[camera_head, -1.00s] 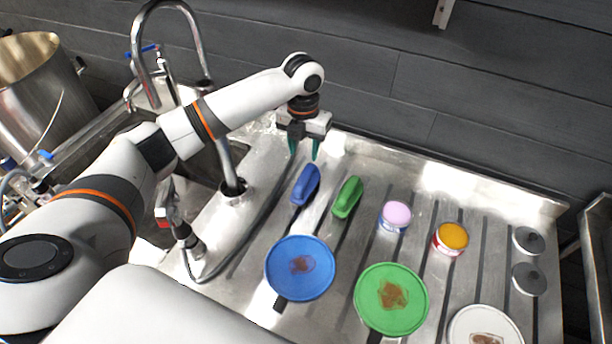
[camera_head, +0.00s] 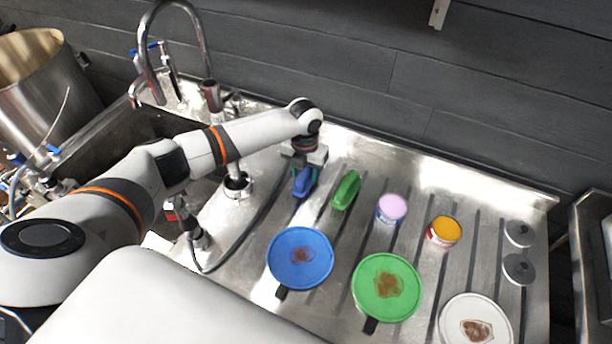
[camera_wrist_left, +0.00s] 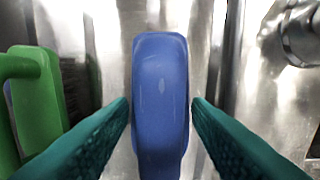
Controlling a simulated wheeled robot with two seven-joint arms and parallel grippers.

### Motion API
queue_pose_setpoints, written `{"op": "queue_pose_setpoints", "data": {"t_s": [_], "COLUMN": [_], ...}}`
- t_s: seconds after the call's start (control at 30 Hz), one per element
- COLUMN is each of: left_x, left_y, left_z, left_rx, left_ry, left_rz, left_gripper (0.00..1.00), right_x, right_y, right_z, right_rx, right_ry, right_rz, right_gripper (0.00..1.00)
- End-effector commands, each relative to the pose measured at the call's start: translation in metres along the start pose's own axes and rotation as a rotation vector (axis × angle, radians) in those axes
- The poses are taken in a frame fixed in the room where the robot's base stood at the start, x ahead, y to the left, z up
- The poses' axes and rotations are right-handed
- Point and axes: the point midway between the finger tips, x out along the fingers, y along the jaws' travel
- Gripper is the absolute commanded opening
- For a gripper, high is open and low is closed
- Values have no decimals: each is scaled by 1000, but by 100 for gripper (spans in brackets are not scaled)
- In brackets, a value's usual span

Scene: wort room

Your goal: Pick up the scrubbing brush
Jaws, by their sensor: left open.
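A blue scrubbing brush (camera_head: 303,183) lies on the ribbed steel drainboard, and a green brush (camera_head: 346,190) lies just to its right. My left gripper (camera_head: 305,176) is over the blue brush, jaws open. In the left wrist view its teal fingers (camera_wrist_left: 160,110) stand on either side of the blue brush (camera_wrist_left: 160,85), with a small gap on each side. The green brush (camera_wrist_left: 35,100) shows at the left of that view. The far end of the blue brush in the head view is hidden by the gripper. My right gripper is not in view.
On the drainboard (camera_head: 340,240) are a blue plate (camera_head: 320,262), a green plate (camera_head: 405,300), a white plate (camera_head: 498,313), a pink-topped tub (camera_head: 392,207), an orange-topped tub (camera_head: 443,231) and two grey discs. A tap (camera_head: 205,60) and sink are to the left.

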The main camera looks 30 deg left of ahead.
Motion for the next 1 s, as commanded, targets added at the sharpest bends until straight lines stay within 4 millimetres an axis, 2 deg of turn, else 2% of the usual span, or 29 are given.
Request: {"op": "queue_pose_setpoints", "data": {"t_s": [0.03, 0.07, 0.3, 0.53, 0.67, 1.0], "left_x": [0, 0, -1, -2, -12, -76], "left_y": [0, 0, 0, 0, 0, 0], "left_z": [0, 0, 0, -1, -2, -1], "left_rx": [0, 0, 0, 0, 1, 1], "left_ry": [0, 0, 1, 2, 4, 6], "left_rz": [0, 0, 0, 0, 1, 1], "left_gripper": [44, 40, 0, 0, 0, 0], "right_x": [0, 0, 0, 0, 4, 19], "right_y": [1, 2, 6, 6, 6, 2], "right_z": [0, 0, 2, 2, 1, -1], "right_rx": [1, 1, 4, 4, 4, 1], "right_ry": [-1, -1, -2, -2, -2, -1], "right_rz": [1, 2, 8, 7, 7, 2], "right_gripper": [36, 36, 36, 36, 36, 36]}}
